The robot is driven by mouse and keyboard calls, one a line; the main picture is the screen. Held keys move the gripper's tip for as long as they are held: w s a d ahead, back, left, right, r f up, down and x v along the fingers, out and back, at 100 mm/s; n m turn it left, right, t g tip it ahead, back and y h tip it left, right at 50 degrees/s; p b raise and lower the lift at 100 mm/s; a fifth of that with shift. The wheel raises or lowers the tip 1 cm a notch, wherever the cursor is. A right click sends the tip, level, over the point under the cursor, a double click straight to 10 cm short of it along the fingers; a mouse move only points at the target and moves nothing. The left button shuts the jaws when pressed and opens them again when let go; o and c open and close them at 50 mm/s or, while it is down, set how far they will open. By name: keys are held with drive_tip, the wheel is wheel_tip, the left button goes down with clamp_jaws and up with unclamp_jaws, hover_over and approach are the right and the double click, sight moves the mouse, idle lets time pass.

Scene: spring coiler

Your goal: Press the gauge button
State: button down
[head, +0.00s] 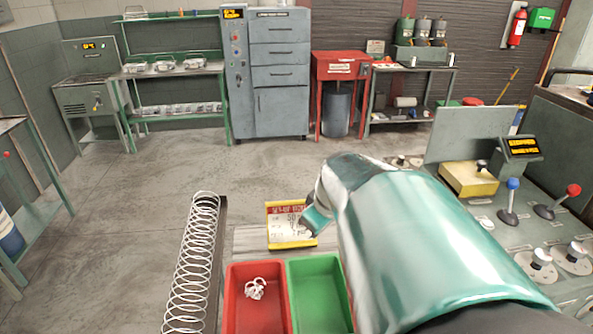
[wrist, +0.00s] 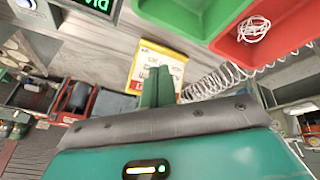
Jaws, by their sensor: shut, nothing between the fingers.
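My gripper (wrist: 155,82) is shut and empty in the wrist view. Its two green fingers lie side by side and overlap the yellow-framed sign in the picture. In the head view my teal arm covers much of the bench, and the fingertips are not clear there. At the top left of the wrist view is a dark display (wrist: 95,4) with green characters, cut by the frame edge. Beside it a grey box bears a small round button (wrist: 25,4). I cannot tell for sure that this is the gauge button. The fingers are apart from it in the picture.
A red bin (head: 234,300) holding a small wire tangle and a green bin (head: 319,270) stand beside a long coil spring (head: 192,265). The yellow-framed sign (head: 288,243) lies beyond them. Levers and knobs, with a blue-topped lever (head: 512,185), crowd the right. Open floor lies left.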

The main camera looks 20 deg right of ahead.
drive_tip(key=d+n+t, duration=0.3)
drive_tip(key=d+t, duration=0.1)
drive_tip(key=d, duration=2.1)
drive_tip(key=shift+s+n+h, duration=0.2)
drive_tip(key=shift+n+h, duration=0.1)
drive_tip(key=shift+n, duration=0.1)
drive_tip(key=shift+d+f, duration=0.1)
drive_tip(key=shift+f, duration=0.1)
drive_tip(key=shift+f, duration=4.35)
drive_tip(key=shift+f, duration=0.1)
drive_tip(key=shift+f, duration=0.3)
